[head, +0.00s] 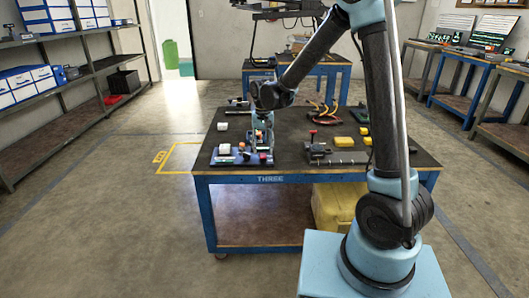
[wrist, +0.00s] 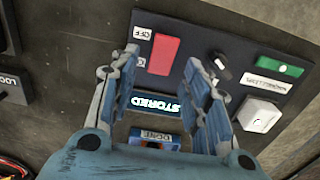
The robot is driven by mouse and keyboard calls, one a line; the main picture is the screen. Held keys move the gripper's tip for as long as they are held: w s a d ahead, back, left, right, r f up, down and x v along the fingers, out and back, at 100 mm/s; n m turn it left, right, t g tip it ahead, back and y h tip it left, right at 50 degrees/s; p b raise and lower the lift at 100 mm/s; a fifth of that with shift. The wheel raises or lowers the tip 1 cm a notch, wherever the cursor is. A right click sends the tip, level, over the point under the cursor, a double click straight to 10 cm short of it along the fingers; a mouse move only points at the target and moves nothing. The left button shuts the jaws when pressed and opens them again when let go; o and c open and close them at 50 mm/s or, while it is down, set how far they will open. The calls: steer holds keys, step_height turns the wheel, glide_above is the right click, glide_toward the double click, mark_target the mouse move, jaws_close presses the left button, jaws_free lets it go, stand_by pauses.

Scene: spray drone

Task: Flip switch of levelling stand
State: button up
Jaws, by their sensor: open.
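The levelling stand is a dark panel (wrist: 235,40) in the wrist view; I take it to be the low unit (head: 228,159) at the front left of the table in the head view. A red rocker switch (wrist: 165,55) sits on the panel, with an "OFF" label beside it. A lit display (wrist: 157,104) reads "STORED". My gripper (wrist: 162,62) is open and empty, its fingertips on either side of the red switch in the picture; I cannot tell whether they touch the panel. In the head view my gripper (head: 262,140) is over the unit, partly hiding it.
The panel also carries a black knob (wrist: 219,66), a green part (wrist: 279,66) and a white button (wrist: 257,113). The table (head: 320,175) holds yellow blocks (head: 345,142) and other hardware to the right. Shelves (head: 70,95) stand at left; the floor between is clear.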

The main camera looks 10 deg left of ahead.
mark_target(263, 156)
steer(key=shift+f, duration=1.2)
steer(key=shift+c, duration=0.3)
jaws_close()
steer(key=shift+s+t, duration=0.2)
steer(key=shift+t, duration=0.6)
steer(key=shift+o, duration=0.3)
jaws_free()
steer(key=shift+r, duration=0.1)
step_height(263, 156, up, 12)
steer(key=s, duration=0.1)
steer(key=shift+s+d, duration=0.2)
steer(key=shift+d, duration=0.05)
